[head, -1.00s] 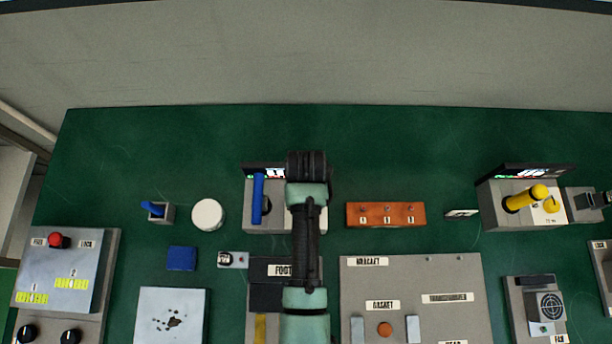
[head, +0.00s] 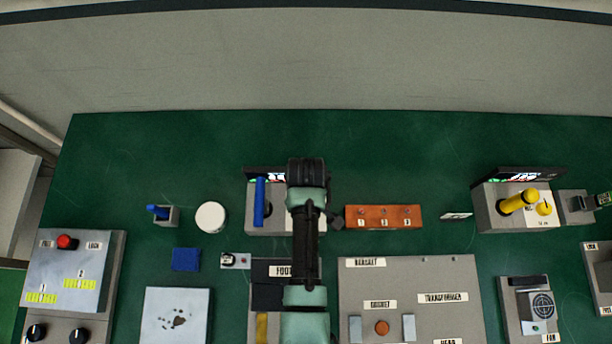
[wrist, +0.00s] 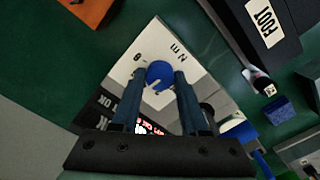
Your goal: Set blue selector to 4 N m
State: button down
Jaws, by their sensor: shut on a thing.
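The blue selector (wrist: 159,73) is a round knob on a pale panel in the wrist view. A light pointer mark shows on its lower side, and the panel print includes "N m"; I cannot read a 4 by it. My gripper (wrist: 160,80) has its two fingers on either side of the knob, shut on it. In the head view my arm covers the selector and most of the gripper. The grey unit (head: 280,219) bearing it shows beside the arm, with an upright blue handle (head: 260,201) on its left and a dark display (head: 262,173) behind.
An orange block (head: 383,217) marked with numbers stands right of the unit. A white round lid (head: 211,217) and a small holder with a blue piece (head: 160,213) stand left. A similar unit with a yellow handle (head: 518,202) is farther right. The green bench behind is clear.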

jog(key=shift+n, duration=0.6)
jog(key=shift+c, duration=2.1)
grip_release()
jog(key=shift+r, duration=0.1)
notch_tip(320, 180, up, 13)
jog(key=b, duration=0.1)
jog(key=shift+b, duration=0.3)
